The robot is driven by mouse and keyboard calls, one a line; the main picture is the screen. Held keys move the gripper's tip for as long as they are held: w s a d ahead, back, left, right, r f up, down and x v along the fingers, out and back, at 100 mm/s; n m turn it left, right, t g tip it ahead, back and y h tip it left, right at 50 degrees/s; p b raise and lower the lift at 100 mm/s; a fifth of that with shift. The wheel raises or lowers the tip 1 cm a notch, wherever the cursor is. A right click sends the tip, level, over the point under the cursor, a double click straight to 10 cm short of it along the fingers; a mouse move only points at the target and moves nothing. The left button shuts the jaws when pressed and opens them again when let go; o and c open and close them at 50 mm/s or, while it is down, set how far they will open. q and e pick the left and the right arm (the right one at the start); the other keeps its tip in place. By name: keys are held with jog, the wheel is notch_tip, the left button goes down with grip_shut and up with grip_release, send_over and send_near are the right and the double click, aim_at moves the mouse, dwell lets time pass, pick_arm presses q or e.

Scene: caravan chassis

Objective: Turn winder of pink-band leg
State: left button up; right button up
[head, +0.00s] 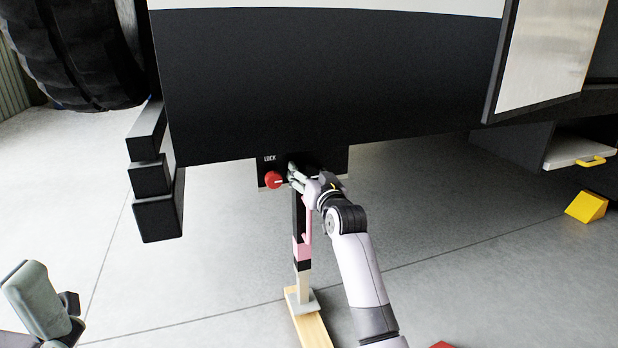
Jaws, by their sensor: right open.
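The leg with the pink band (302,250) stands upright below the black chassis side, its foot plate (301,298) on a wooden board (311,328). A black panel marked LOCK (262,170) sits at its top, with a red knob (273,180) on it. My right gripper (294,174) is at this panel, just right of the red knob, and is open. The winder cannot be made out; my right gripper and wrist cover that part of the panel. Part of my left arm or gripper (45,300) shows at the lower left; its fingertips cannot be made out.
Black stacked blocks (152,175) hang left of the panel beside a large tyre (75,45). A yellow wedge (586,207) and a tray with a yellow handle (580,153) are at the right. A red thing (443,345) shows at the bottom edge. Floor around the leg is mostly clear.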

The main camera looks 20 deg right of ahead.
jog(key=c, duration=1.1)
